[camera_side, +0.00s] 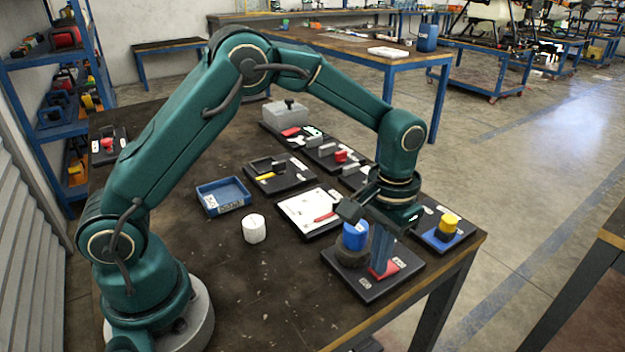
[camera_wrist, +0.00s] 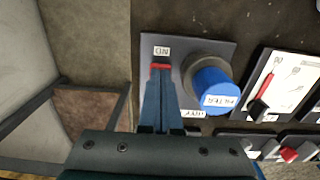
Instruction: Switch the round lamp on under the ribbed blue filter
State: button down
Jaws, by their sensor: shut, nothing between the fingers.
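A black plate (camera_side: 405,272) near the table's right front corner bears a dark round lamp housing (camera_side: 349,256). A blue cylindrical filter (camera_side: 355,235) stands on the housing and hides the lamp's top. In the wrist view the filter (camera_wrist: 216,92) carries a "FILTER" label. Beside it is a red rocker switch (camera_side: 385,271), which shows in the wrist view (camera_wrist: 160,66) as a thin strip near the "ON" label (camera_wrist: 162,51). My gripper (camera_side: 381,265) points down with shut, empty blue fingers at the switch. In the wrist view the fingertips (camera_wrist: 160,75) overlap it; contact is unclear.
A white panel with a red lever (camera_side: 311,210) lies behind. A blue tray (camera_side: 223,194) and a white cylinder (camera_side: 254,229) stand to the left. The table's front middle is clear.

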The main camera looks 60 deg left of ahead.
jog(key=shift+f, duration=0.25)
jog(key=shift+r, duration=3.5)
jog(key=shift+r, duration=0.1)
jog(key=s+a+r+t, duration=0.45)
jog(key=s+r, duration=0.25)
jog(key=r, duration=0.4)
jog(key=s+a+f+t, duration=0.1)
jog(key=s+a+f, duration=0.1)
jog(key=s+f, duration=0.3)
jog(key=shift+s, duration=2.2)
